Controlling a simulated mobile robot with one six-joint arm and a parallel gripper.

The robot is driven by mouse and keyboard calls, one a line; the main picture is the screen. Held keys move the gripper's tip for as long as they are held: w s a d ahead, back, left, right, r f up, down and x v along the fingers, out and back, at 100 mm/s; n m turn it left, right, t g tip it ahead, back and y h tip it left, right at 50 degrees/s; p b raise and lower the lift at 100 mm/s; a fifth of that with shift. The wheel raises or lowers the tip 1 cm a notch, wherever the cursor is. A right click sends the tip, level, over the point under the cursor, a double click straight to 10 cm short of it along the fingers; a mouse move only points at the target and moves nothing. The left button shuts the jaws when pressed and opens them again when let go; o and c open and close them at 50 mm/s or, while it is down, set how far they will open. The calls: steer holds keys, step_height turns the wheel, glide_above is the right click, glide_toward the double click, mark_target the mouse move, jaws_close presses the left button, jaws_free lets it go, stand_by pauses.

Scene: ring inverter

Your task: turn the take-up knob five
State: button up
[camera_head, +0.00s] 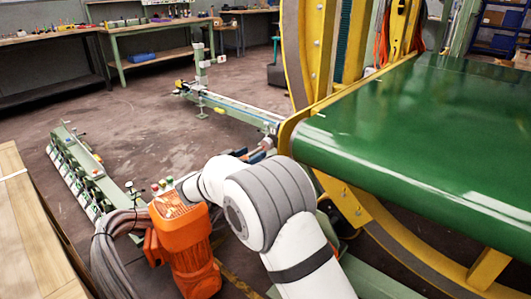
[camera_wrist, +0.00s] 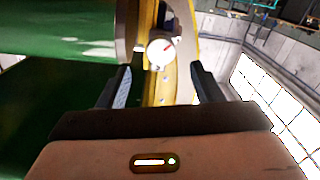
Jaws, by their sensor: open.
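In the wrist view, my gripper (camera_wrist: 164,82) is open, with one dark finger on each side and nothing held between them. A small round white disc with a red mark (camera_wrist: 160,54) shows ahead, between and beyond the fingertips, apart from them. It may be the take-up knob or a dial; I cannot tell which. It sits by a yellow frame edge (camera_wrist: 179,85), close to the end of a grey roller. In the head view, my white arm reaches toward the yellow ring machine, and I cannot make out the knob there.
A wide green belt (camera_head: 420,130) runs across the right, beside the yellow ring frame (camera_head: 296,60). An orange motor (camera_head: 183,235) with cables stands close to my arm. A green rail unit (camera_head: 85,170) stands left, with wooden boards (camera_head: 30,220) nearer. Open floor (camera_head: 150,120) lies between.

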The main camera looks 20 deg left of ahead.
mark_target(265, 145)
steer(key=b+x, duration=0.1)
steer(key=x, duration=0.6)
steer(key=shift+w, duration=0.35)
steer(key=c, duration=1)
steer(key=shift+n+b, duration=0.4)
